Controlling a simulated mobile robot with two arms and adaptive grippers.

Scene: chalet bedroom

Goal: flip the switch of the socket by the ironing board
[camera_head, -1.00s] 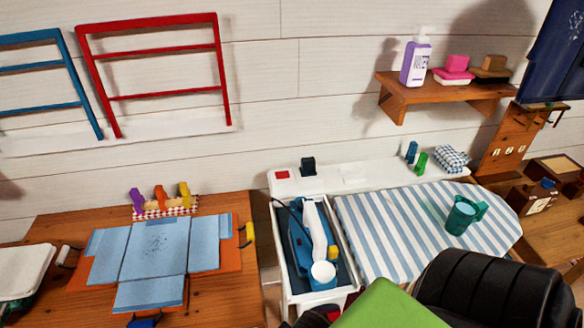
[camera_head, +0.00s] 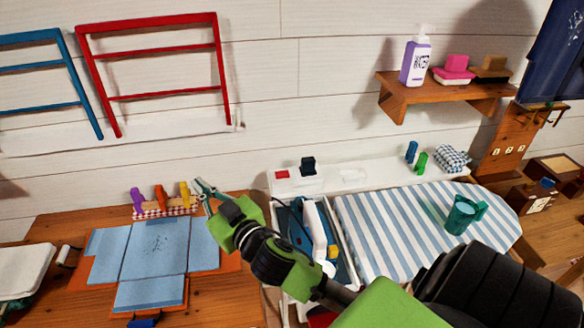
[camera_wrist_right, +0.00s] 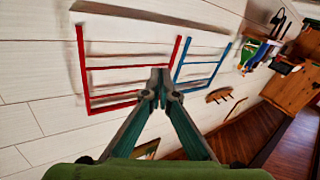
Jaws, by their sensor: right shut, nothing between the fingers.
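The ironing board (camera_head: 378,240) has a blue-and-white striped cover and lies right of centre in the head view. Behind its left end is a white ledge (camera_head: 380,178) with a red switch (camera_head: 282,174) and a black plug (camera_head: 308,167) beside it. My right gripper (camera_head: 203,188) is shut and empty, left of the red switch and apart from it, near the colored clothespins. In the right wrist view its fingertips (camera_wrist_right: 160,86) meet in front of the white wall. The socket does not show clearly in the wrist view. My left gripper is not in view.
A blue iron (camera_head: 300,235) stands in the white holder below the switch, partly behind my right arm. A red rack (camera_head: 160,70) hangs on the wall.

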